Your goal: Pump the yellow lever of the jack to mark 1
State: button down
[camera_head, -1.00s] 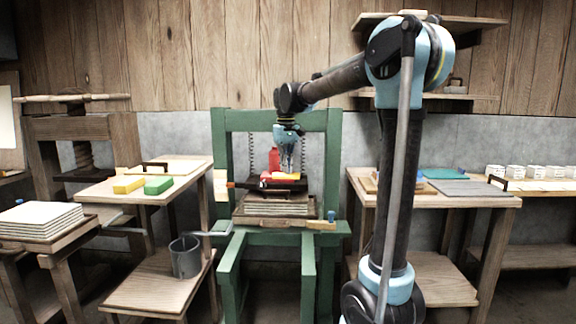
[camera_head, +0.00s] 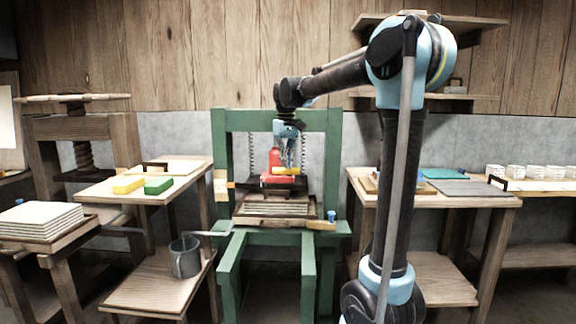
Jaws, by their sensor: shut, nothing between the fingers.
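The gripper hides part of the jack. The marks are too small to read.
A stack of flat layers (camera_head: 277,207) lies below the jack. Green uprights stand close on both sides. A bench at left holds a yellow block (camera_head: 128,184) and a green block (camera_head: 158,186).

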aim_at(286, 173)
jog(key=shift+f, duration=2.55)
jog(key=shift+r, duration=3.65)
jog(key=shift+r, duration=0.1)
jog(key=shift+r, duration=2.9)
jog(key=s+d+f+m, duration=0.1)
jog(key=s+d+f, duration=0.4)
jog(key=s+d, duration=0.35)
jog(key=s+d+f+m, duration=0.1)
jog(key=s+d+f, duration=0.3)
jog(key=s+f, duration=0.3)
jog(key=s+d+f+m+t, duration=0.1)
jog(key=s+d+f, duration=0.3)
jog(key=s+f, duration=0.4)
jog(key=s+d+f+m+t, duration=0.1)
jog(key=s+d+f, duration=0.4)
jog(key=f, duration=0.8)
jog(key=s+m, duration=0.1)
jog(key=s, duration=0.2)
jog(key=shift+s+f, duration=0.15)
jog(key=shift+f, duration=0.15)
